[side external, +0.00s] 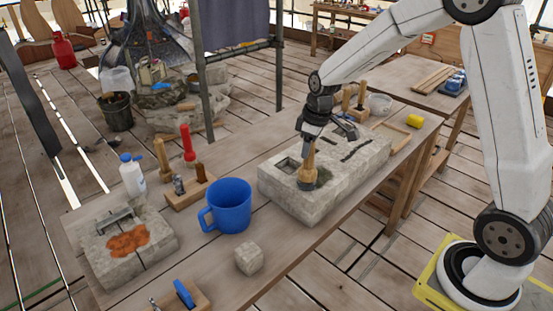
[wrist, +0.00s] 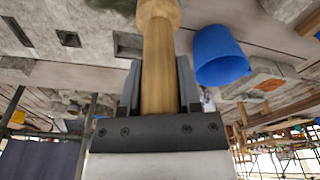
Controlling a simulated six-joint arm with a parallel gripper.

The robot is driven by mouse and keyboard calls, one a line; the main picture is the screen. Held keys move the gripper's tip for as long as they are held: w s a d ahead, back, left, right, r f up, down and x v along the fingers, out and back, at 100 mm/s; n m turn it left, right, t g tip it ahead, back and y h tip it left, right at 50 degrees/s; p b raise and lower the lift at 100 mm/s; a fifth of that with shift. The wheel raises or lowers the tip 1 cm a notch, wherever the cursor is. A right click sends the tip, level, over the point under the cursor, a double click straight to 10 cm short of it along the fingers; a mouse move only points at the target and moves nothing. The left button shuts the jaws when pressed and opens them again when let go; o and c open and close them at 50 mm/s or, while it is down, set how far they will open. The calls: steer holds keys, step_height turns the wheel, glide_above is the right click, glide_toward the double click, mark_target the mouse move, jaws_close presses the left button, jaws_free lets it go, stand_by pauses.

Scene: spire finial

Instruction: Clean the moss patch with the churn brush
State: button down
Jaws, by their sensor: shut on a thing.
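My gripper (side external: 311,138) is shut on the wooden handle of the churn brush (side external: 308,168). It points down over the large pale stone block (side external: 335,192). The brush's dark lower end is at the block's top, near the front left; whether it touches cannot be told. A dark greenish patch, which looks like the moss patch (side external: 328,147), lies on the block just behind the brush, partly hidden by my gripper. In the wrist view, the brush handle (wrist: 158,70) runs between both fingers, and green moss (wrist: 118,4) shows at the top edge.
A blue mug (side external: 230,207) stands left of the block, with a small stone cube (side external: 249,258) in front. A wooden rack (side external: 190,190), a white bottle (side external: 132,175) and a rust-stained stone slab (side external: 150,262) are farther left. A square recess (side external: 287,165) lies beside the brush.

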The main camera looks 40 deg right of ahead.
steer(key=shift+w, duration=0.15)
steer(key=shift+w, duration=0.65)
steer(key=shift+d, duration=0.15)
steer(key=shift+d, duration=1.45)
steer(key=shift+d, duration=1.5)
